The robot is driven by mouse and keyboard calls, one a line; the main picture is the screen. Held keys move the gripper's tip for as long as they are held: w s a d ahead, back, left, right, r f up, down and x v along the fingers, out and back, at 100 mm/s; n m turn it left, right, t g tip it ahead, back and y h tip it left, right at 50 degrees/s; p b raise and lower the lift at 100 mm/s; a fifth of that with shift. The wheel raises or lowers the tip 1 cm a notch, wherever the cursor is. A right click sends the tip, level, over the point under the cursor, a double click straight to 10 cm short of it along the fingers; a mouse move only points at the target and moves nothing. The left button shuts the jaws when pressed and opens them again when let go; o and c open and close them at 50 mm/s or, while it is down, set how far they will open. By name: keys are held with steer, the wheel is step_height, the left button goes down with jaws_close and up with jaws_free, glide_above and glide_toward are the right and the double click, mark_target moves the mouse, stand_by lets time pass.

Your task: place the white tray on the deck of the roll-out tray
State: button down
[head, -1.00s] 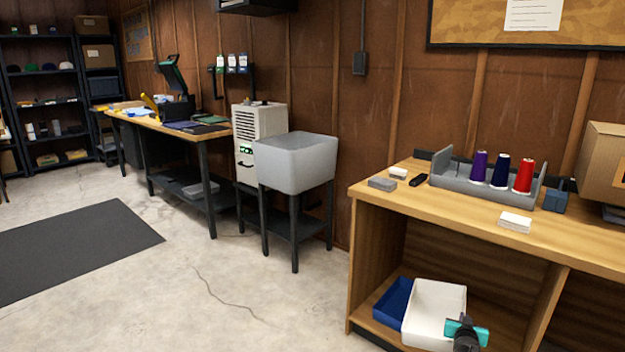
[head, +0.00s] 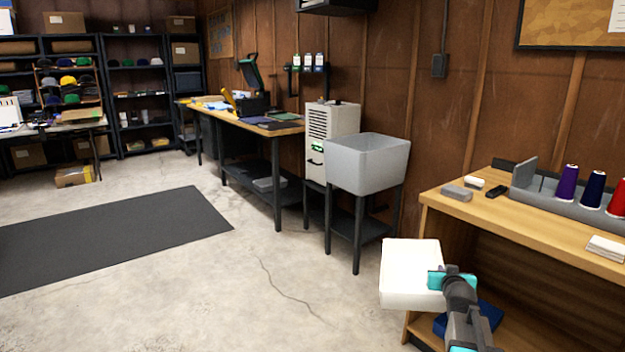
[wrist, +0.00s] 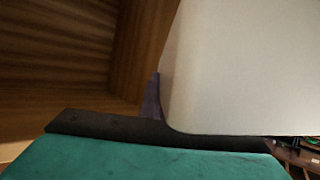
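The white tray (head: 408,262) is in the head view, in front of the wooden bench's left end and off the lower shelf. My gripper (head: 440,281), with teal fingers, is shut on its right-hand wall and holds it up. In the wrist view the tray's pale wall (wrist: 245,65) fills the upper right, against the dark pad edge above the teal finger (wrist: 160,160). I cannot make out the roll-out tray for certain; the bench's low part is partly hidden by my arm.
A blue bin (head: 490,312) is low in the wooden bench (head: 520,235), partly behind my arm. A grey tub (head: 365,165) on a dark stand is beyond the tray. The concrete floor (head: 220,295) to the left is open, with a dark mat (head: 110,235).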

steer(key=s+a+r+n+y, duration=0.1)
steer(key=a+r+n+y, duration=0.1)
steer(key=a+r, duration=0.8)
steer(key=s+a+r+n+y, duration=0.15)
steer(key=a+r, duration=0.35)
steer(key=a, duration=1)
step_height(320, 180, up, 24)
steer(key=p, duration=2.4)
steer(key=shift+d, duration=0.15)
steer(key=shift+w, duration=0.15)
